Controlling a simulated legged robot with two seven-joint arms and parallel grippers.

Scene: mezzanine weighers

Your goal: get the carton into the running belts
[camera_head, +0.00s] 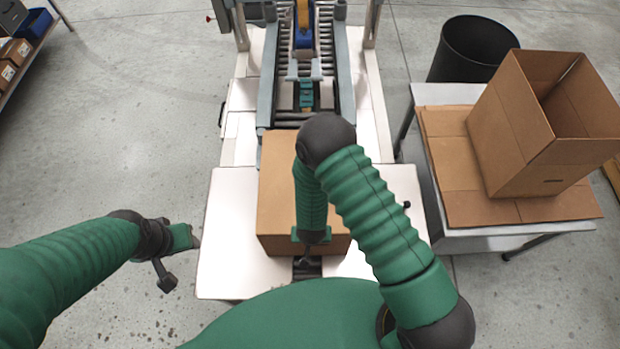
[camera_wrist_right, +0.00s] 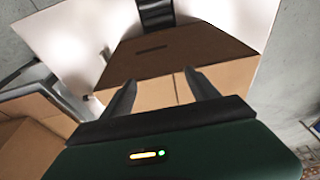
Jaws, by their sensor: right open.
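The closed brown carton (camera_head: 278,190) sits on the white table at the near end of the roller line. My right arm hides part of its top. My right gripper (camera_head: 308,255) is at the carton's near side, pointing down. In the right wrist view the carton's shaded side with a dark slot (camera_wrist_right: 170,58) lies beyond the open fingers (camera_wrist_right: 160,92), and its lighter face shows between them. I see nothing held; contact with the carton is unclear. The taping machine with side belts (camera_head: 306,70) stands beyond the carton. My left gripper (camera_head: 192,240) hangs left of the table; its fingers are unclear.
An open, empty box (camera_head: 510,130) stands on flat cardboard on a side table (camera_head: 480,240) at the right. A black bin (camera_head: 470,50) is behind it. A shelf with small boxes (camera_head: 15,50) is at the far left. The floor on the left is clear.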

